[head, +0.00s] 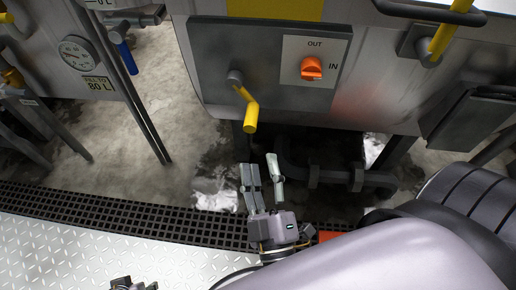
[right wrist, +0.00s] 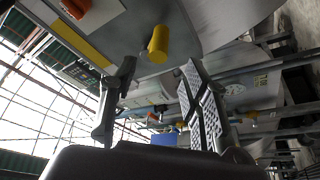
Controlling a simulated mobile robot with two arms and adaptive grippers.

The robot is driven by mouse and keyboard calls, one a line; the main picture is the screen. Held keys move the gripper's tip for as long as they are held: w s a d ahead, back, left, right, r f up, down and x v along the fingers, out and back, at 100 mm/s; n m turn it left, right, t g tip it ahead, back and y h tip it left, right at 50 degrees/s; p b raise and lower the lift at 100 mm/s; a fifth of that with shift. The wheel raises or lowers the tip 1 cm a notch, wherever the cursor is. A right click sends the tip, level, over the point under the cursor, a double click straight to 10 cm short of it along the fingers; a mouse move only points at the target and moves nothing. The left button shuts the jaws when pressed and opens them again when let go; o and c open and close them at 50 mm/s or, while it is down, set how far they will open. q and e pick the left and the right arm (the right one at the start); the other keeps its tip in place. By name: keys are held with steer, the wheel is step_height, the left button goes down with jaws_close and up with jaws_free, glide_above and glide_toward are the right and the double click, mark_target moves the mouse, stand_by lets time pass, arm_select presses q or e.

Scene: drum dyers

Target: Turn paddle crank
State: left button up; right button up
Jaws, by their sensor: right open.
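The paddle crank has a yellow handle (head: 251,118) that hangs down and slightly right from its grey hub (head: 235,77) on the front panel of the metal drum. My right gripper (head: 261,164) is open and empty just below the handle, with its fingers pointing up toward it. In the right wrist view the yellow handle (right wrist: 158,45) shows beyond the open fingertips (right wrist: 158,68), roughly in line with the gap and apart from both fingers. A small part of what may be my left gripper (head: 134,285) shows at the bottom edge; its fingers cannot be made out.
An orange knob (head: 311,68) on an IN/OUT plate sits right of the crank. Dark pipes (head: 335,177) run under the drum. A gauge (head: 77,54) is on another drum at left. A black floor grate (head: 120,212) crosses the front. Bare floor lies left of the gripper.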

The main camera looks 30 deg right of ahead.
steer(key=shift+s+a, duration=0.1)
steer(key=shift+s, duration=0.2)
